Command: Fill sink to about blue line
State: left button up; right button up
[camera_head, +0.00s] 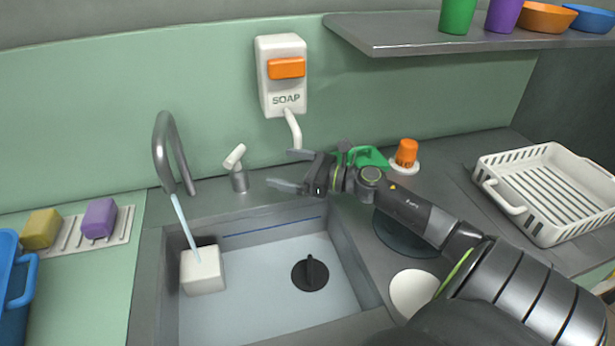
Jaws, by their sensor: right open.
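The grey sink (352,265) has a blue line (272,227) along its back inner wall. A grey curved faucet (163,150) stands at the back left, and a pale blue stream (184,222) runs from it onto a white block (203,271) in the sink. A black plug (310,273) with an upright knob sits on the sink floor. The water's level is hard to make out. A small tap lever (236,168) with a white handle stands behind the sink, tilted. My right gripper (281,170) is open and empty, right of the lever and above the sink's back edge. My left gripper is not in view.
A soap dispenser (282,75) hangs on the wall above my right gripper. A green object (368,157) and an orange-topped item (406,153) stand behind my right arm. A white rack (545,190) is at right. Sponges (98,218) and a blue bin (14,285) are at left.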

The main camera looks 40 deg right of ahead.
jog(key=shift+b+v, duration=0.5)
jog(key=shift+v, duration=1.9)
dwell(5.6)
